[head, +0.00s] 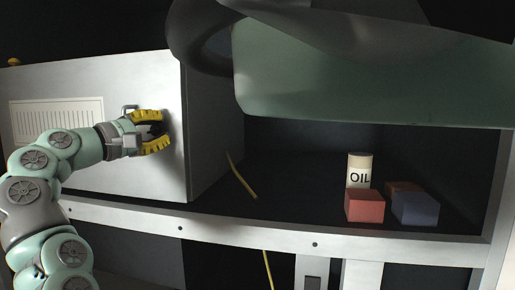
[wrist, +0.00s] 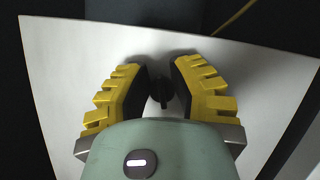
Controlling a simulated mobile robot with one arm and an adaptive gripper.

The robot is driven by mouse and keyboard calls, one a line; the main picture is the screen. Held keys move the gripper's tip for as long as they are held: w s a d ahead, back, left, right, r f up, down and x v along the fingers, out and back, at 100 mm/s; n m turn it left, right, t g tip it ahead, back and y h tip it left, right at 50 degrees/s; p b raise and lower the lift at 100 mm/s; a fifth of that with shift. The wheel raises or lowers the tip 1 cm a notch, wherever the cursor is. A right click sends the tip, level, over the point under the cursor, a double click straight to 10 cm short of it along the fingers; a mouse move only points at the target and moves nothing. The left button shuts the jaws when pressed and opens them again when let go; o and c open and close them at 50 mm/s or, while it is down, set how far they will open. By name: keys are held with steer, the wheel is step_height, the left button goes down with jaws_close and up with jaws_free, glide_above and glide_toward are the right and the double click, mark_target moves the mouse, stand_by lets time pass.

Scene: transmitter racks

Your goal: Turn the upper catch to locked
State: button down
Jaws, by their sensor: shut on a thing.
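The catch (wrist: 161,92) is a small dark knob on a pale metal panel (wrist: 80,45), seen between the yellow fingers in the wrist view. My gripper (head: 160,130) reaches the right part of the panel's front in the head view, and it also shows in the wrist view (wrist: 160,78). Its two ribbed yellow fingers are shut on the catch, one on either side. In the head view the fingers mostly hide the catch. I cannot tell its turn position or see any locked marking.
The pale cabinet (head: 140,80) has a louvred vent (head: 57,118). At right, an oil can (head: 360,170), a red block (head: 364,205) and a blue block (head: 415,208) sit on the dark shelf. A yellow cable (head: 240,177) hangs beside the cabinet. A metal rail (head: 250,240) runs below.

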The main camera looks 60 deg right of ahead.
steer(key=shift+f+m+y+b, duration=0.2)
steer(key=shift+m+y+b, duration=0.35)
steer(key=shift+m, duration=0.95)
steer(key=c, duration=0.7)
jaws_free()
steer(key=shift+c, duration=0.2)
steer(key=a, duration=1.2)
